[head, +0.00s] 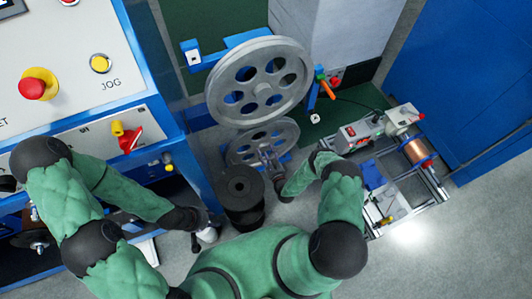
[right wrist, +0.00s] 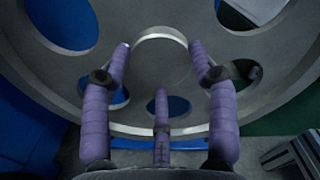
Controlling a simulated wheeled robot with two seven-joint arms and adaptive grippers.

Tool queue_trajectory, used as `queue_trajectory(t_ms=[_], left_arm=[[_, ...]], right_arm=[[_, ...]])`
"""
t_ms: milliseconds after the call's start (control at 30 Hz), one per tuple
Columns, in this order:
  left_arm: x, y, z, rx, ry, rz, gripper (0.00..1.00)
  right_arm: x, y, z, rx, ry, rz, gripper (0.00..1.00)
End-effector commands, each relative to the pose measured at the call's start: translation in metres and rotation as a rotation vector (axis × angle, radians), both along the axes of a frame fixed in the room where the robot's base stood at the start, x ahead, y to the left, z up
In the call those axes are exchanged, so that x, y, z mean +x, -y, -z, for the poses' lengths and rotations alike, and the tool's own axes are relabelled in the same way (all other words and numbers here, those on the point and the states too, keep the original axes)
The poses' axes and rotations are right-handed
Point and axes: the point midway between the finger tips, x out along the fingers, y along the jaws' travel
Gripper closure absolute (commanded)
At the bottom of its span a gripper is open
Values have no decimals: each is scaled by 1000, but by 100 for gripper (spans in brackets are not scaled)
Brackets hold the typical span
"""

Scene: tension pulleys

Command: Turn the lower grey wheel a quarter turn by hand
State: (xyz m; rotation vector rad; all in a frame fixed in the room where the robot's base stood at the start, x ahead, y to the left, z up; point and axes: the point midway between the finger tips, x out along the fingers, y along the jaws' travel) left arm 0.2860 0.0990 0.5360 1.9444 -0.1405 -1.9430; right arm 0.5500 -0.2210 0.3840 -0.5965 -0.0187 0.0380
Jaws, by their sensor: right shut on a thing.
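The lower grey wheel (head: 254,137) stands upright below and partly behind the larger upper grey wheel (head: 262,90) in the head view. My right gripper (head: 268,160) is at the front of the lower wheel. In the right wrist view the spoked wheel (right wrist: 160,68) fills the picture, with its round hub at the top middle. My right gripper's purple fingers (right wrist: 160,58) are spread on both sides of the hub, with a third below, and are shut on the wheel. My left gripper (head: 207,234) hangs low at the left, away from the wheels; its fingers are unclear.
A blue control cabinet (head: 168,75) with buttons stands at the left. A machine with a copper coil (head: 415,151) stands on the floor at the right. Blue panels (head: 455,70) close off the far right.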

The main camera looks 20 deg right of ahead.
Motion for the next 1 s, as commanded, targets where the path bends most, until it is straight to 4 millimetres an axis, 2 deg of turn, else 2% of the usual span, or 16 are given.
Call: queue_trajectory(t_ms=[33, 600, 1000], left_arm=[[0, 0, 1, 0, 0, 0, 60], [0, 0, 1, 0, 0, 0, 60], [0, 0, 1, 0, 0, 0, 60]], right_arm=[[5, 12, 0, 31, 0, 22, 100], [5, 9, 2, 549, -20, 16, 100], [4, 7, 2, 761, -29, 14, 100]])
